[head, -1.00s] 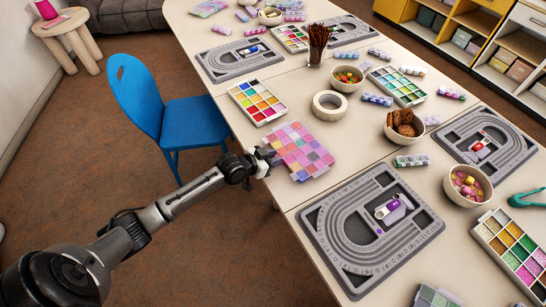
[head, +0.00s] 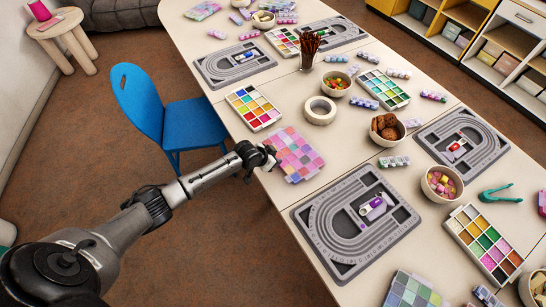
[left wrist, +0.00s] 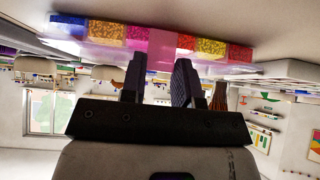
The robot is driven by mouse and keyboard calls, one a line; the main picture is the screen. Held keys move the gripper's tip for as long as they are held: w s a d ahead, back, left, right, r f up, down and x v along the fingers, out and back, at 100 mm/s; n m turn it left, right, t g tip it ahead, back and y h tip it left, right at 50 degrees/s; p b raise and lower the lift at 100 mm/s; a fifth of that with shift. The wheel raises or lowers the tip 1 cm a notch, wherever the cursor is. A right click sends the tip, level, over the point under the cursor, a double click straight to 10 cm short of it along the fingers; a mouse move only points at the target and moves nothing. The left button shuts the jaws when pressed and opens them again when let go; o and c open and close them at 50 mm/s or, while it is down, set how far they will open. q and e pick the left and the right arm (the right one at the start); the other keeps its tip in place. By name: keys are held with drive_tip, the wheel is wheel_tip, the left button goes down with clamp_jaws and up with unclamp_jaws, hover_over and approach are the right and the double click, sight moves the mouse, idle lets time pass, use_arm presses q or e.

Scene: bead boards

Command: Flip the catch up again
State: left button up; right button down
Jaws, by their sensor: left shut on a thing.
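A flat, clear bead box (head: 296,153) with pink, purple and pale compartments lies at the table's near left edge. My left gripper (head: 271,157) comes in from the left and meets its chair-side edge. The left wrist view shows the box edge-on (left wrist: 100,30), with coloured compartments in a row. A pink tab (left wrist: 159,50), which looks like the catch, sits between the fingertips of my left gripper (left wrist: 158,70), which is shut on it. Whether the catch is up or down is hard to tell. My right gripper is not in view.
A blue chair (head: 140,95) stands close beyond my left arm.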

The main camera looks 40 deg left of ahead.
use_arm(q)
drive_tip(key=o, duration=0.9)
drive_tip(key=shift+o, duration=0.2)
drive_tip(key=p+v, duration=0.3)
drive_tip(key=v, duration=1)
drive_tip(key=shift+s+r, duration=0.25)
drive_tip(key=shift+r, duration=0.05)
drive_tip(key=shift+a, duration=0.1)
